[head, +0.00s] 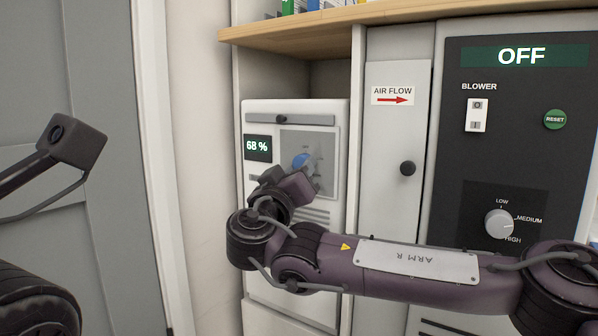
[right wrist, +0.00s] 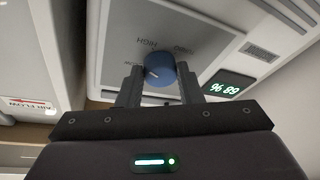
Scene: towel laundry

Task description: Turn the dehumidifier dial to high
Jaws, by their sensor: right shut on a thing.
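The dehumidifier (head: 325,113) is a white unit in the cabinet bay, with a small display reading 68 %. Its blue dial (head: 301,160) sits on a grey panel. My right gripper (head: 297,178) reaches it from below. In the right wrist view the two fingers of my right gripper (right wrist: 159,82) are shut on the sides of the blue dial (right wrist: 158,69). A white mark on the dial points to the lower left of that view. The label HIGH shows above the dial; other labels are partly hidden or blurred. Part of my left arm shows at the left, its fingers out of sight.
A black blower panel (head: 530,130) reads OFF and has its own grey LOW-MEDIUM-HIGH knob (head: 499,223). A wooden shelf (head: 330,25) runs above. A grey door is at left.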

